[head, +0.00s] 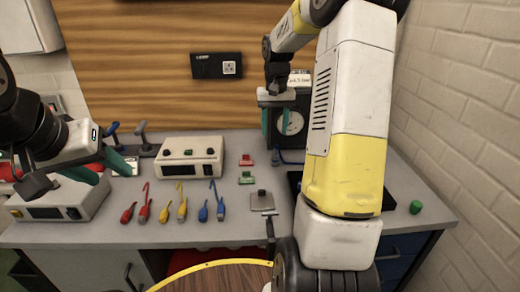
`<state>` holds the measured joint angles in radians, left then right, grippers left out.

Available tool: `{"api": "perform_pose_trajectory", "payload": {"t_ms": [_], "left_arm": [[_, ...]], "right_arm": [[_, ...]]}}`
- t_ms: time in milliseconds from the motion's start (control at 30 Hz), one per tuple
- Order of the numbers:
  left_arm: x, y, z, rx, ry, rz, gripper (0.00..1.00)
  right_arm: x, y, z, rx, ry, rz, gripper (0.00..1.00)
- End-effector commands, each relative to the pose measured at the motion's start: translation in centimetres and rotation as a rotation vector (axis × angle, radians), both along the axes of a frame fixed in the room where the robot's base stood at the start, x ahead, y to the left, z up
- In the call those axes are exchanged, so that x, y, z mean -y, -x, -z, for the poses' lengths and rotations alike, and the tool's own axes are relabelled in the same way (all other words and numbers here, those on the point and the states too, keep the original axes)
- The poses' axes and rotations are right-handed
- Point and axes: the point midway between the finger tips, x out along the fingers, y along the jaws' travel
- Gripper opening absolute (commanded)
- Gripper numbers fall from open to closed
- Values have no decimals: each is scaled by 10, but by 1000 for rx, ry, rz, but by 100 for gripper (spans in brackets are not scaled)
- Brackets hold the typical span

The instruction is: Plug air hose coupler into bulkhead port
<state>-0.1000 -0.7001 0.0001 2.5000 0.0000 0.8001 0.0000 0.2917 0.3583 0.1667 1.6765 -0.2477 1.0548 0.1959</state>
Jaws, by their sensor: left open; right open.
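A black box with a round white gauge (291,123) stands at the back right of the bench, partly hidden by my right arm. I cannot make out a bulkhead port on it. A blue curved piece (292,157) lies at its foot; I cannot tell whether it is the air hose. No coupler can be clearly told apart. My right gripper (284,120) is open, with its teal fingers pointing down in front of the gauge box; nothing is seen held. My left gripper (101,168) is open and empty above the left part of the bench.
Red, yellow and blue hooked tools (181,210) lie along the front of the grey bench (235,232). A beige box (188,158) stands behind them. Small red and green parts (246,178), a grey plate (262,202) and a green cylinder (416,207) are to the right.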

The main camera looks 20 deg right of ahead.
Motion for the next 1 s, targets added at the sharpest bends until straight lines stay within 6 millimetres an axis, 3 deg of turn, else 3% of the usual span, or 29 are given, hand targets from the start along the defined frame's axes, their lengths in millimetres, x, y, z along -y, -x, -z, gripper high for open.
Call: {"api": "perform_pose_trajectory", "payload": {"t_ms": [200,767,1000], "left_arm": [[0,0,0,0,0,0,49],[0,0,0,0,0,0,49],[0,0,0,0,0,0,49]], "right_arm": [[15,-16,27,-42,-6,29,49],[18,-18,36,-48,-6,33,49],[18,-17,66,-50,-7,34,49]]}}
